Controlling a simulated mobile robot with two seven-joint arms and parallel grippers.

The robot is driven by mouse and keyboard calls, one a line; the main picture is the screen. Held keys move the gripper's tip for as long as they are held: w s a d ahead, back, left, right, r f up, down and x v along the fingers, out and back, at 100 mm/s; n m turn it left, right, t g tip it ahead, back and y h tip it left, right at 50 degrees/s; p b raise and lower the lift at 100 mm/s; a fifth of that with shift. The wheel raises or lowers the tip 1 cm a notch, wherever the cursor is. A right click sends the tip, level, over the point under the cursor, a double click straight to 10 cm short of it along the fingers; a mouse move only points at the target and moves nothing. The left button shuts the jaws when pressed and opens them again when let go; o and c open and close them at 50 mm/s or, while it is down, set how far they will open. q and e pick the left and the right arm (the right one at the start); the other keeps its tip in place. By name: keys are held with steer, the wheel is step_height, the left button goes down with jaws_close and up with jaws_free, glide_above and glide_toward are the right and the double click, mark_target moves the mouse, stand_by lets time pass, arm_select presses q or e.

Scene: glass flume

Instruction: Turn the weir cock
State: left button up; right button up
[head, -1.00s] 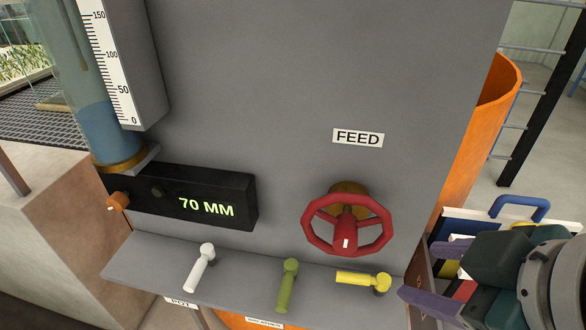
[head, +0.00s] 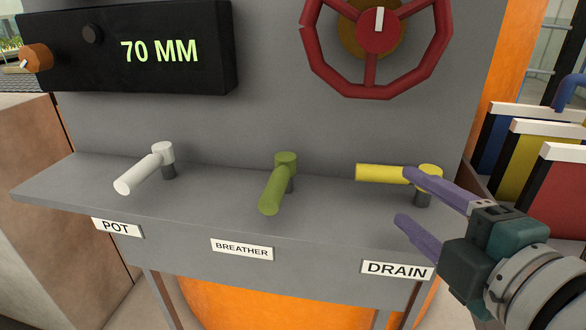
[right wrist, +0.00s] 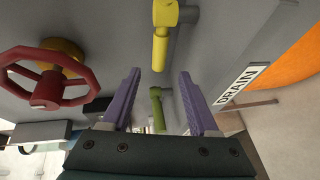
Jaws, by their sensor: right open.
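Three lever cocks stand on a grey shelf (head: 215,200): a white one (head: 143,171) over a POT label, a green one (head: 277,184) over BREATHER, and a yellow one (head: 382,173) over DRAIN. No label reads weir. The white and green levers point toward the front; the yellow lever points left along the shelf. My right gripper (head: 404,195) is open and empty at the yellow cock. Its upper finger overlaps the yellow cock's pivot in the head view; I cannot tell if they touch. In the right wrist view the yellow lever (right wrist: 160,48) shows above the fingertips. My left gripper is out of view.
A red handwheel (head: 370,82) is on the grey panel above the yellow cock. A black display (head: 150,70) reads 70 MM, with an orange knob (head: 36,58) at its left. Coloured folder-like items (head: 535,160) stand at the right. The space just before the shelf looks clear.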

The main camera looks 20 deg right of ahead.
mark_target(379, 177)
steer(key=b+x, duration=0.1)
steer(key=x, duration=0.8)
steer(key=shift+w, duration=0.4)
steer(key=shift+c, duration=0.2)
jaws_close()
stand_by(0.8)
